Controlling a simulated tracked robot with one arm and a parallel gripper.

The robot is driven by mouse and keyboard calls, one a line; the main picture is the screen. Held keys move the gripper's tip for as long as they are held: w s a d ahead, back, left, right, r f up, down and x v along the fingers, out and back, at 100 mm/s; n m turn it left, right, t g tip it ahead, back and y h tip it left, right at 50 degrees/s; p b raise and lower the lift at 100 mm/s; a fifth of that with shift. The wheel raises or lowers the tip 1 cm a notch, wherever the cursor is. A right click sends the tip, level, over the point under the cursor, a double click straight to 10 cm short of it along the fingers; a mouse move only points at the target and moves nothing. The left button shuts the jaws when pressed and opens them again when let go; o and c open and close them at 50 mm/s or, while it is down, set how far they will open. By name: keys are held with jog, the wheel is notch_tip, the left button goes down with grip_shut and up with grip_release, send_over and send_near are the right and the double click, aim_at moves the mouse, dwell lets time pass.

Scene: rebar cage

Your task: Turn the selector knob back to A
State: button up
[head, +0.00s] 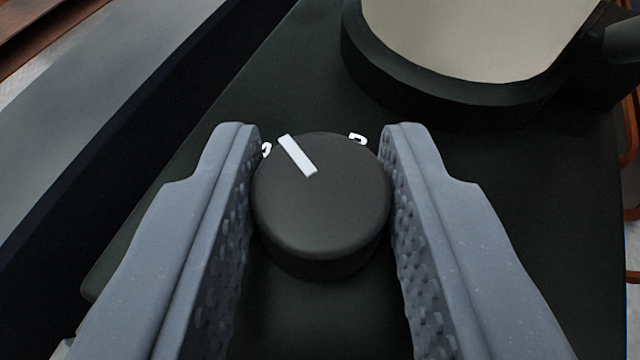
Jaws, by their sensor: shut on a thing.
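The selector knob (320,215) is a round dark knob with a white pointer line on its top. It stands on a dark panel (520,230) in the middle of the head view. The pointer slants toward the upper left. White marks show partly behind the knob, one at its upper left, close to the pointer's direction, and one at its upper right (358,139). I cannot read them for certain. My gripper (318,165) has its grey, textured fingers on both sides of the knob, shut on it.
A round pale dial or window with a dark rim (470,35) stands on the panel beyond the knob, at the upper right. A grey beam (130,100) runs diagonally at the left. Reddish-brown bars show at the far left corner and right edge.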

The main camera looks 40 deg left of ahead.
jog(key=o, duration=0.9)
jog(key=shift+o, duration=0.2)
jog(key=shift+a+m+p, duration=0.1)
jog(key=shift+m+p, duration=0.2)
jog(key=shift+p, duration=0.1)
